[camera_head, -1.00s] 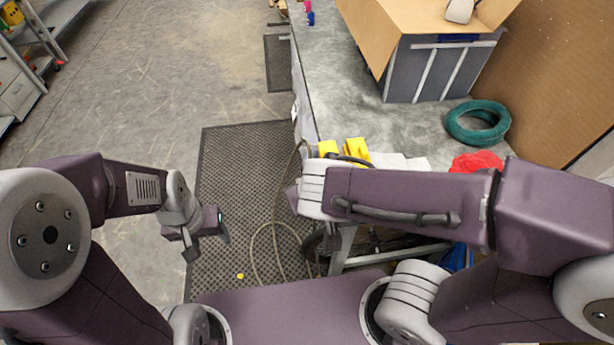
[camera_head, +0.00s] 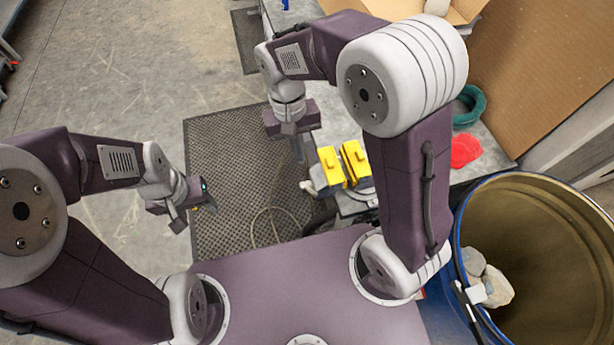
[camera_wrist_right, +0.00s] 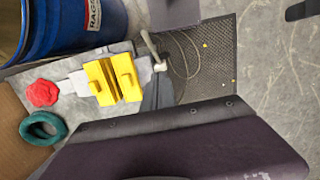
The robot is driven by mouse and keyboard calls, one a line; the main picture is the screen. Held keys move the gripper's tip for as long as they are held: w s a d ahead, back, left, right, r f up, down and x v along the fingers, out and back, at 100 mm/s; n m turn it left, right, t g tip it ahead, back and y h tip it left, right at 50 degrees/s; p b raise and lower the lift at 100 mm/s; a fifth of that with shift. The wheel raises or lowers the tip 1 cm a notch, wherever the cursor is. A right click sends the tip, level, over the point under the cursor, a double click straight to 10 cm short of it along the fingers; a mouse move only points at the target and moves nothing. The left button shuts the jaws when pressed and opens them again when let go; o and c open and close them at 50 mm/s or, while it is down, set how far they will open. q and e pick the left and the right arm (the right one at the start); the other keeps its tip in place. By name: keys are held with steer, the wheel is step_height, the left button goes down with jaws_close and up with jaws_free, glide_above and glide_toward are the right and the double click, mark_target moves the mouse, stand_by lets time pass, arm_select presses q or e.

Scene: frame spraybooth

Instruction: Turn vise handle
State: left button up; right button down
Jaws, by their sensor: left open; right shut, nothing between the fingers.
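The vise (camera_head: 357,164) has bright yellow jaws and a grey body, and it sits at the edge of the workbench. It also shows in the right wrist view (camera_wrist_right: 112,80). In that view a light grey bar, apparently the vise handle (camera_wrist_right: 152,48), stands at the vise's mat-side end. My left gripper (camera_head: 193,208) is open and empty over the floor mat, well left of the vise.
A blue barrel (camera_head: 458,240) holding pale lumps stands right of the vise. A red cloth (camera_head: 464,150), a green ring (camera_head: 470,106) and a cardboard box (camera_head: 458,12) are on the bench. A hose (camera_head: 263,212) lies on the black mat (camera_head: 215,150). The floor at left is clear.

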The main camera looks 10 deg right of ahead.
glide_toward(311, 190)
step_height(311, 190, down, 3)
steer(key=w, duration=0.3)
steer(key=s, duration=0.1)
steer(key=s+f, duration=0.1)
steer(key=s+f+p, duration=0.1)
steer(key=shift+s+d, duration=0.2)
steer(key=shift+s, duration=0.05)
steer(key=shift+a+f, duration=0.15)
steer(key=shift+f, duration=0.05)
